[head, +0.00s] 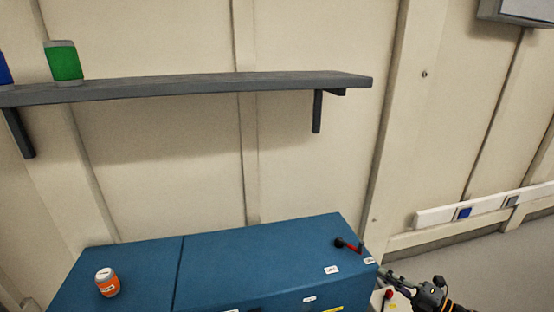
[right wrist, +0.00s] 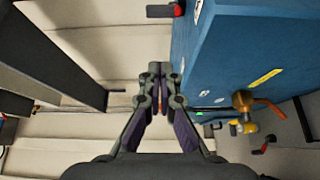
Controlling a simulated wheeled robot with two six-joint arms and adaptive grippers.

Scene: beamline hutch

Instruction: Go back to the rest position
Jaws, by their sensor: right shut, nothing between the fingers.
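My right gripper (head: 382,269) is at the lower right of the head view, at the right end of the blue cabinet. In the right wrist view the same gripper (right wrist: 155,72) has its fingertips together, with nothing between them. The blue cabinet (head: 260,255) stands below the shelf; its side (right wrist: 225,45) shows close to the right of the gripper in the wrist view. My left gripper is in neither view.
A red-and-black handle (head: 347,244) is on the cabinet top near my right gripper. An orange can (head: 107,283) stands at the cabinet's left. A grey shelf (head: 200,88) holds a green can (head: 64,62). A brass valve (right wrist: 243,101) projects beside the cabinet.

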